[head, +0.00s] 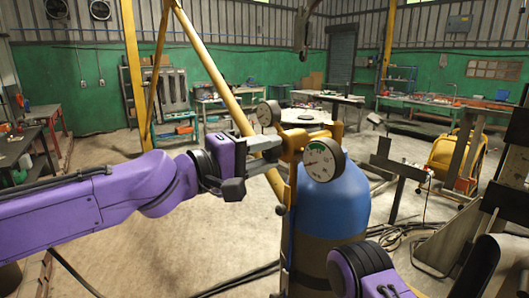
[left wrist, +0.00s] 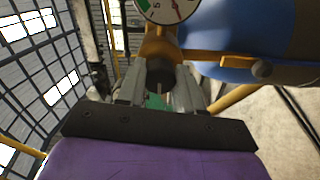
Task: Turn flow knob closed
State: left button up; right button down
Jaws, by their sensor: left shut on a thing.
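A blue-topped gas cylinder (head: 328,205) stands upright, with a brass regulator (head: 296,143) and two round gauges (head: 269,113) (head: 324,159) on top. My left gripper (head: 274,168) reaches the regulator from the left. In the left wrist view, its fingers (left wrist: 159,75) are shut on a dark round flow knob (left wrist: 160,72), below a gauge (left wrist: 171,8). In the head view the knob is mostly hidden by the gripper. I cannot tell how far the knob is turned. My right gripper is out of view; only a purple part of that arm shows at bottom right.
A yellow slanted post (head: 212,70) rises just behind my left gripper. Dark hoses (head: 240,282) lie on the floor by the cylinder. Metal stands and a yellow machine (head: 456,155) are at right. Open concrete floor (head: 180,240) lies left of the cylinder.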

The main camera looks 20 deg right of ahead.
pick_arm(q)
jog(key=shift+f, duration=0.1)
jog(key=o, duration=1)
jog(key=shift+o, duration=0.2)
jog(key=shift+a, duration=0.25)
jog(key=b+v, duration=0.3)
jog(key=v, duration=0.7)
jog(key=shift+s, duration=0.1)
